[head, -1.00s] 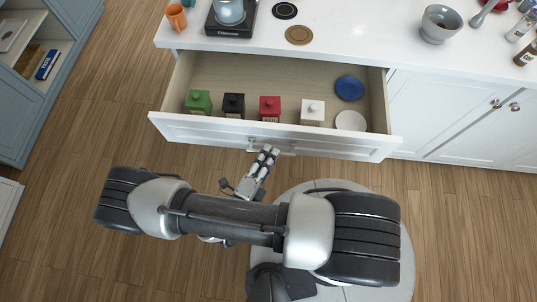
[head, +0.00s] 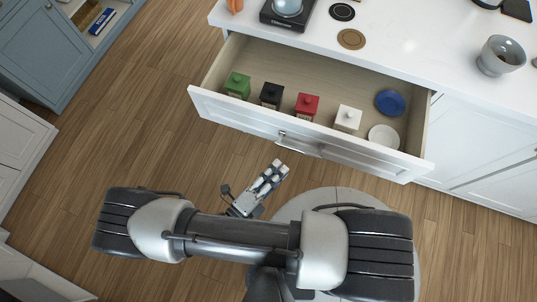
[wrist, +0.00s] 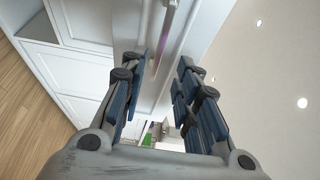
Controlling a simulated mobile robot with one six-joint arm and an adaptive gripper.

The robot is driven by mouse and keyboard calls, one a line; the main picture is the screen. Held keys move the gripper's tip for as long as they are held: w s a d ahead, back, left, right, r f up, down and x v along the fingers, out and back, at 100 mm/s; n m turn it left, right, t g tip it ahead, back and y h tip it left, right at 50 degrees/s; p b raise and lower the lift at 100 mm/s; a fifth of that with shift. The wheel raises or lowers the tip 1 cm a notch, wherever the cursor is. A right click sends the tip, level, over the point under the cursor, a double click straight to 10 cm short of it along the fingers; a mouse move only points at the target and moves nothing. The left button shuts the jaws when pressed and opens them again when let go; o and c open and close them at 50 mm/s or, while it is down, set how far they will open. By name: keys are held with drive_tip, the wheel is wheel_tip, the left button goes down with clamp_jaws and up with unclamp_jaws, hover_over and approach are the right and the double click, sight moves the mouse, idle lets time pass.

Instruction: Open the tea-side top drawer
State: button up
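The white top drawer (head: 270,122) under the counter is pulled well out. The metal bar handle (head: 300,146) is on the drawer front. My gripper (head: 277,170) is just in front of the handle, apart from it. In the wrist view my gripper (wrist: 163,85) has its fingers spread with nothing held, and the handle (wrist: 165,35) shows beyond them.
The white countertop (head: 430,55) holds a kettle on a black base (head: 287,12), a dark coaster (head: 341,12), a tan coaster (head: 351,39) and a grey bowl (head: 501,56). A blue cabinet (head: 45,45) stands at the left. Wood floor (head: 110,130) is clear between.

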drive_tip(key=v, duration=0.3)
drive_tip(key=shift+s+a, duration=0.2)
drive_tip(key=shift+s, duration=0.05)
idle(0.4)
drive_tip(key=w+d+r+m+g+y, duration=0.25)
drive_tip(key=r+m+g, duration=0.45)
drive_tip(key=r+m, duration=0.4)
drive_tip(key=w+d+r+m+g+y, duration=0.1)
drive_tip(key=w+d+r+m+g, duration=0.15)
drive_tip(key=r+m+g, duration=0.85)
drive_tip(key=s+d+r+m+t+y, duration=0.1)
drive_tip(key=d+r+m+t+y, duration=0.3)
drive_tip(key=r+m, duration=0.3)
drive_tip(key=s+d+r+m+t+y, duration=0.1)
drive_tip(key=d+r+m+t+y, duration=0.3)
drive_tip(key=m, duration=1.2)
wheel_tip(320, 180, up, 3)
drive_tip(key=shift+s+d+f+m+t, duration=0.1)
drive_tip(key=shift+s+d+m+t, duration=0.35)
drive_tip(key=shift+d, duration=0.65)
